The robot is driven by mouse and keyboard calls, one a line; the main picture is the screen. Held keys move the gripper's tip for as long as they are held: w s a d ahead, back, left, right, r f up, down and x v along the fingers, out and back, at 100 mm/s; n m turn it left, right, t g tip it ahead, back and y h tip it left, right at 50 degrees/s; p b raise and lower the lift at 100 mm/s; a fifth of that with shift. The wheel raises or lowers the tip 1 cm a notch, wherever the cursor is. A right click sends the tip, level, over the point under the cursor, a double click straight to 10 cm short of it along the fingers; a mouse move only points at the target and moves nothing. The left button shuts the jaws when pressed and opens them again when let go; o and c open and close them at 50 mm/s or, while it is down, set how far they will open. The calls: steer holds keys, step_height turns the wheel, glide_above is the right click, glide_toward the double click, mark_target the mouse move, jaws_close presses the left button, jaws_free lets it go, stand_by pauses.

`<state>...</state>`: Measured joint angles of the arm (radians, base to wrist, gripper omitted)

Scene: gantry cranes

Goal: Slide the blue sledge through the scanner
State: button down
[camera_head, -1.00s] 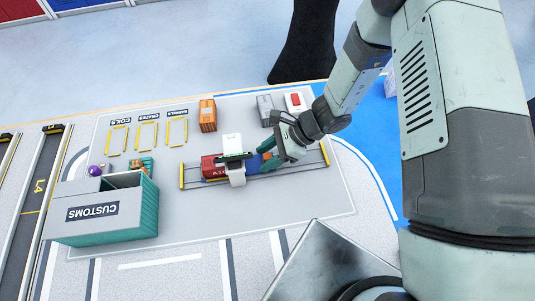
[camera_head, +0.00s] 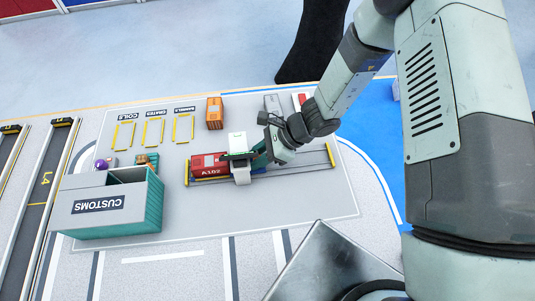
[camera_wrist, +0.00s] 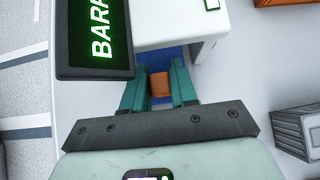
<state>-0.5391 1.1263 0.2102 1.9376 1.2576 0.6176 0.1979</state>
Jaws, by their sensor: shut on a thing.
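My gripper (camera_wrist: 160,90) is shut on an orange-brown block, the handle (camera_wrist: 160,84), at the right side of the scanner. The blue sledge (camera_wrist: 172,58) shows beyond the handle and runs under the scanner arch. A red container (camera_head: 208,165) rides at its left end, out on the left side of the scanner, close to the left yellow end stop (camera_head: 187,173). The white scanner (camera_head: 238,142) straddles the rails; it also shows in the wrist view (camera_wrist: 180,22). The sledge's middle is hidden under the arch.
The rails run right to another yellow end stop (camera_head: 331,155). An orange container (camera_head: 214,113) stands behind the scanner. A grey container (camera_head: 272,103) stands at the back right. An open customs box (camera_head: 95,207) stands at the left. Yellow frames labelled coils, crates and barrels look empty.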

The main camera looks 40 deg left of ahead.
steer(key=shift+s+a, duration=0.2)
steer(key=c, duration=1)
jaws_free()
steer(key=shift+o, duration=0.2)
steer(key=shift+d, duration=0.1)
steer(key=v, duration=1)
steer(key=shift+w+r, duration=0.25)
steer(key=shift+r, duration=0.1)
steer(key=shift+d, duration=0.15)
